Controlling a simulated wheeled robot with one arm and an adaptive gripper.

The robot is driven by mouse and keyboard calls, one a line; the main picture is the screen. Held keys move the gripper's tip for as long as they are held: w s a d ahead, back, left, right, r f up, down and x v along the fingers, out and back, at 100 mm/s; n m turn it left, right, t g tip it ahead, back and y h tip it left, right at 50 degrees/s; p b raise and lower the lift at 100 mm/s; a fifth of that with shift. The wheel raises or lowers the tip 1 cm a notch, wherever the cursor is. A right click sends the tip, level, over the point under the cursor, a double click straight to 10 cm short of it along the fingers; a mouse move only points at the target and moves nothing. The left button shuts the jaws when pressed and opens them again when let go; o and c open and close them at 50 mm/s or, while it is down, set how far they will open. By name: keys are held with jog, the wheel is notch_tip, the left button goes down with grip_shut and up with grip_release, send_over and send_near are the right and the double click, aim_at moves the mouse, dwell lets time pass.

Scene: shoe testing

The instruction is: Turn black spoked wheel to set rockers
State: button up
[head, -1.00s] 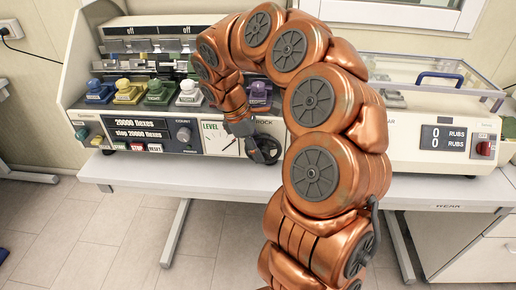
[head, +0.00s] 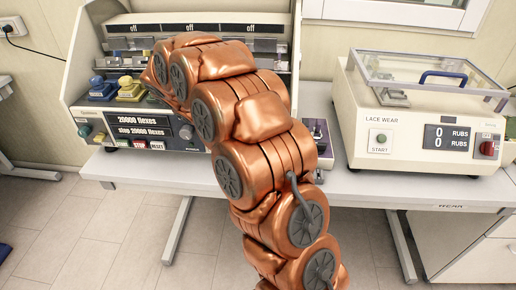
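The flexing machine (head: 110,75) stands at the back left of the bench. Its display (head: 143,120) reads 20000 flexes and stop 20000, and its top strip reads "off" in several places. The black spoked wheel is hidden behind my copper arm, as are the LEVEL dial and the right part of the front panel. A blue rocker clamp (head: 102,90) and a yellow one (head: 130,90) show at the left; the others are covered. My gripper is out of sight behind my arm, so its contact with the wheel cannot be seen.
The lace wear tester (head: 410,120) with a clear lid stands on the right of the bench (head: 400,187). A small purple and grey item (head: 318,132) sits between the two machines. The tiled floor (head: 95,225) at the front left is clear.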

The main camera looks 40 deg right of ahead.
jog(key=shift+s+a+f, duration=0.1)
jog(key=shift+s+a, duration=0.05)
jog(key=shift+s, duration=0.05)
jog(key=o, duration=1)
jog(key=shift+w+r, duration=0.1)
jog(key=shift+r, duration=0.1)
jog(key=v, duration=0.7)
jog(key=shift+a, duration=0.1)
